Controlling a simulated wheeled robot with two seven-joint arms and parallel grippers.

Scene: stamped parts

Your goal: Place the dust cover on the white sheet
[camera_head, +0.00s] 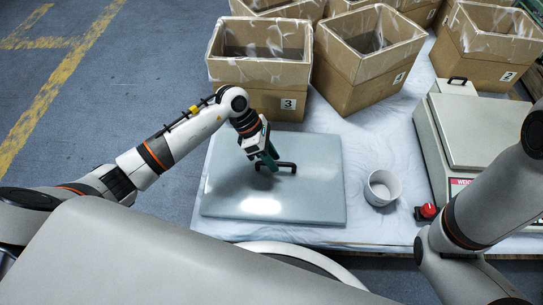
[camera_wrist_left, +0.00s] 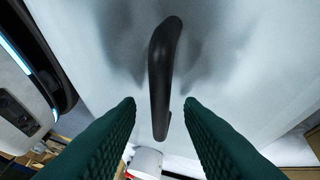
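A flat grey-blue panel with a black handle, which looks like the dust cover (camera_head: 318,185), lies level at the front left of the table, above the white sheet (camera_head: 375,225). I cannot tell whether it rests directly on the sheet. Its black handle (camera_head: 285,166) also shows in the left wrist view (camera_wrist_left: 160,85). My left gripper (camera_head: 268,163) is at the handle. In the left wrist view its green fingers (camera_wrist_left: 160,105) are apart, one on each side of the handle, with gaps visible. My right arm shows at the right, but its gripper is out of view.
Open cardboard boxes (camera_head: 260,73) stand along the back, some numbered. A white cup (camera_head: 382,188) stands right of the panel. A scale (camera_head: 465,140) and a red button (camera_head: 428,211) are at the right.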

